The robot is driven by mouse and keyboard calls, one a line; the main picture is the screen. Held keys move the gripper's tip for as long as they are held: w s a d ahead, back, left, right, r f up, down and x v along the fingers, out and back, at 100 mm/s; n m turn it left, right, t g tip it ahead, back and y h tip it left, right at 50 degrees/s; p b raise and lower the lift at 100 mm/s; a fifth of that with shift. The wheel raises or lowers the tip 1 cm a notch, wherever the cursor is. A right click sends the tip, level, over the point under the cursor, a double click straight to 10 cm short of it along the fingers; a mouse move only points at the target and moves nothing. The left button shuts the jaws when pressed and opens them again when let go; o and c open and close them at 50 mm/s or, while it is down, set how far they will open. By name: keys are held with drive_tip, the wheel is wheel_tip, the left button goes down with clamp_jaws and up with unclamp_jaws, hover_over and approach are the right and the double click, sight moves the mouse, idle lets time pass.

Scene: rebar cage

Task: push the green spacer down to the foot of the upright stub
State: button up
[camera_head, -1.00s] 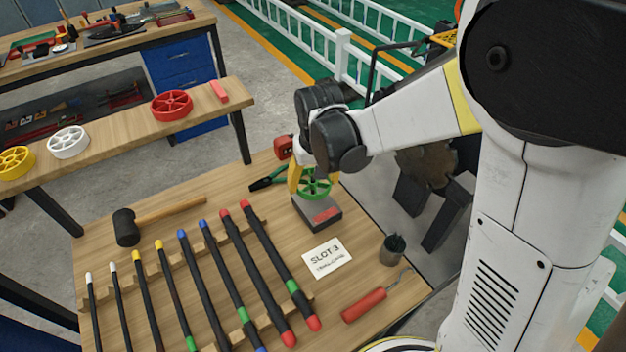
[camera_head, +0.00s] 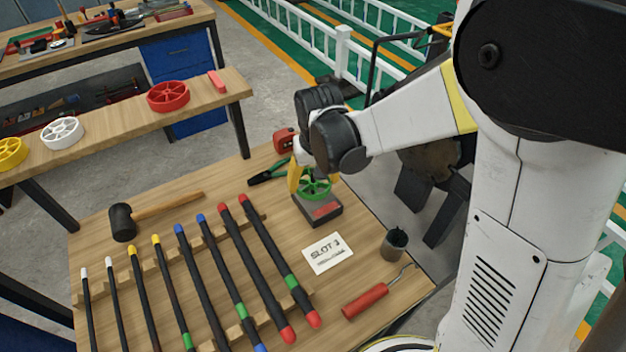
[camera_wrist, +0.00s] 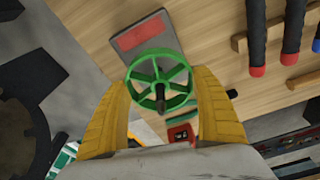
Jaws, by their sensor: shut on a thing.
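The green spacer (camera_head: 316,188) is a spoked wheel, held close above the grey block (camera_head: 306,212) with a red label. In the wrist view the spacer (camera_wrist: 143,72) sits between the yellow fingers of my gripper (camera_wrist: 162,98), which is shut on its rim. The dark upright stub (camera_wrist: 160,92) shows at the spacer's hub and seems to pass through it. The block (camera_wrist: 165,43) lies behind the spacer there. The stub's foot is hidden, so I cannot tell whether the spacer touches the block.
Black bars with coloured ends lie in a wooden rack (camera_head: 262,318) to the left. A slot card (camera_head: 327,254), a dark cup (camera_head: 395,243) and a red-handled tool (camera_head: 365,300) lie nearer. Green-handled pliers (camera_head: 268,174) and a red tape measure (camera_head: 284,140) are close behind my gripper.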

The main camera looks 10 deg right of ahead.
sight(315, 186)
drive_tip(key=shift+f+b, duration=1)
drive_tip(key=shift+f, duration=0.35)
drive_tip(key=o, duration=1.1)
drive_tip(key=shift+r, duration=0.1)
drive_tip(key=r, duration=0.4)
drive_tip(key=s+r, duration=0.1)
drive_tip(key=r, duration=0.6)
drive_tip(key=shift+s+d+r, duration=0.1)
drive_tip(key=shift+s+r, duration=0.3)
